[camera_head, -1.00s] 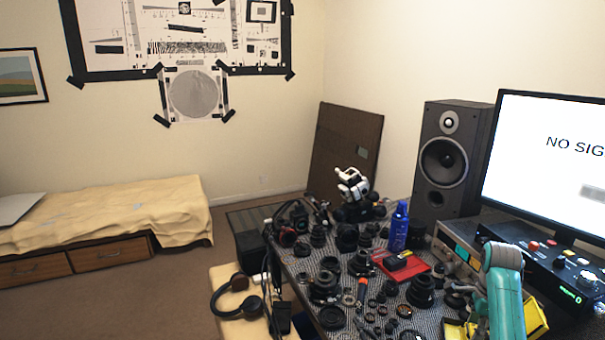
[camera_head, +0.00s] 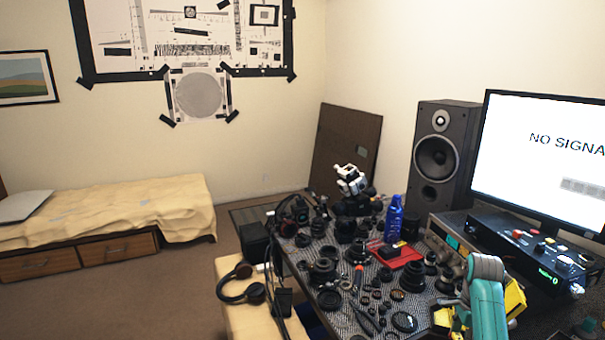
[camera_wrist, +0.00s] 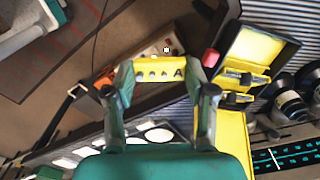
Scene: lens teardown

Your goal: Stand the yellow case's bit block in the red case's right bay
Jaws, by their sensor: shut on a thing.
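In the wrist view my gripper (camera_wrist: 161,80) is shut on a yellow bit block (camera_wrist: 155,70), which has a row of round holes and a letter A on its face. The block lies across between the two fingertips. The open yellow case (camera_wrist: 252,52) is just to the right, with its lid up and dark pieces inside. In the head view yellow case parts (camera_head: 514,298) show beside my teal arm, and my fingertips are hidden. The red case (camera_head: 408,262) lies open on the table, with a dark object on its left part; its bays are too small to make out.
Lenses and rings (camera_head: 322,270) crowd the table around the red case. A blue bottle (camera_head: 394,220) stands behind it. A speaker (camera_head: 437,160), monitor (camera_head: 545,150) and electronics box (camera_head: 525,255) border the right side.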

